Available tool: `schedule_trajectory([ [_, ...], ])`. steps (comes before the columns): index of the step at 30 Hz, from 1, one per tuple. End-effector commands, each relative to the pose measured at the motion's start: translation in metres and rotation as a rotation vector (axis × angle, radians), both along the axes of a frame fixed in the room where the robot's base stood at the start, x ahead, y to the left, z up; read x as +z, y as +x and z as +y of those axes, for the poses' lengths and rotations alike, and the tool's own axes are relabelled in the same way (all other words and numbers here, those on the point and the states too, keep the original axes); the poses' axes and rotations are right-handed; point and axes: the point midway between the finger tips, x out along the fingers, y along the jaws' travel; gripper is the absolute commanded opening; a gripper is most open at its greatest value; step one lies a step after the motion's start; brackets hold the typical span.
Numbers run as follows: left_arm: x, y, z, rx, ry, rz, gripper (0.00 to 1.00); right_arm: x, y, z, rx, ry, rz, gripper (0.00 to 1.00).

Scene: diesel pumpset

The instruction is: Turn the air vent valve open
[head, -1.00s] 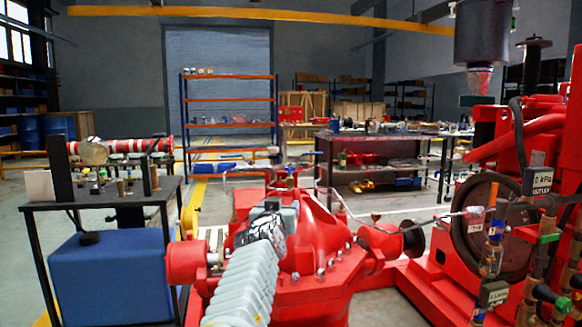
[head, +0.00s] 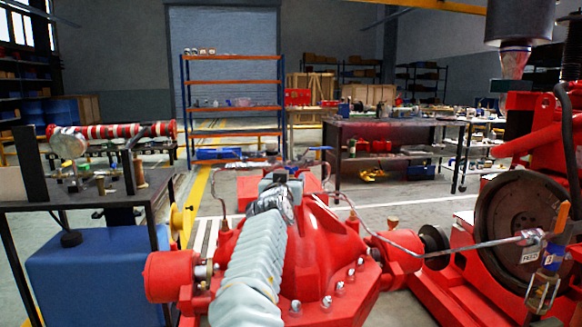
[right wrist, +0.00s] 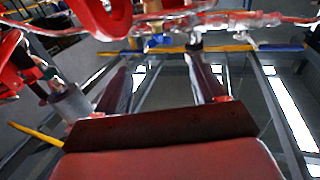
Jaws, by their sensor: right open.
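The red pump casing (head: 325,250) stands ahead of me. A thin pipe with small fittings runs across its top, and a small blue lever (head: 319,148) shows there, likely the air vent valve. My right arm reaches up over the casing, and my right gripper (head: 282,180) is just in front of and below the pipe; the arm partly hides the area. In the right wrist view, my right gripper (right wrist: 160,82) is open, its two dark fingers apart with nothing between them. The pipe fittings and a blue part (right wrist: 158,40) lie beyond the fingertips. My left gripper is not in view.
A black-framed stand (head: 95,200) with a blue tank (head: 95,280) is close on the left. A red engine with a dark flywheel (head: 515,225) and a hanging tagged line crowd the right. A workbench (head: 375,160) and shelves (head: 232,100) stand behind.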

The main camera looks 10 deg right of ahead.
Motion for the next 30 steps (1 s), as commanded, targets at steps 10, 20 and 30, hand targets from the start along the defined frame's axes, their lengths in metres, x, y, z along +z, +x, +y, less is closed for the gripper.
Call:
schedule_trajectory([
  [10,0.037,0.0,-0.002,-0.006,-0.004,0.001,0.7,0.005,0.071,-0.024,-0.001,-0.003,0.0,0.7],
  [20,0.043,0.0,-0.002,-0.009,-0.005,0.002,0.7,0.0,0.088,-0.028,0.0,0.001,0.001,0.7],
  [30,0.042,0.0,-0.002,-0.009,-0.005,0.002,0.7,0.0,0.087,-0.028,0.0,0.001,0.0,0.44],
])
